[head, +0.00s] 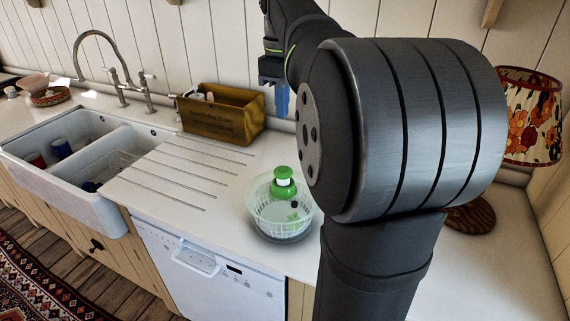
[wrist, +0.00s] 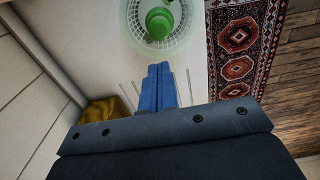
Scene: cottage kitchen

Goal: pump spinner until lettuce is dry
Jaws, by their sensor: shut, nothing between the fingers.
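The salad spinner (head: 262,214) stands on the white counter at the right end of the drainer grooves. Its bowl looks clear with a white slatted basket, and a green pump knob (head: 283,180) stands up at its top. A few green bits show inside. In the wrist view the spinner's basket (wrist: 133,14) and green knob (wrist: 158,24) are at the top, beyond the fingertips. My gripper (wrist: 159,66) has blue fingers, shut together and empty. In the head view its blue fingers (head: 281,100) hang near the back wall, above and behind the spinner, apart from it.
A wooden box (head: 222,113) with items stands at the back of the counter. A double white sink (head: 70,165) with a tap is at the left. A patterned lamp (head: 533,115) stands at the right. A dishwasher (head: 205,266) is below the counter's front edge.

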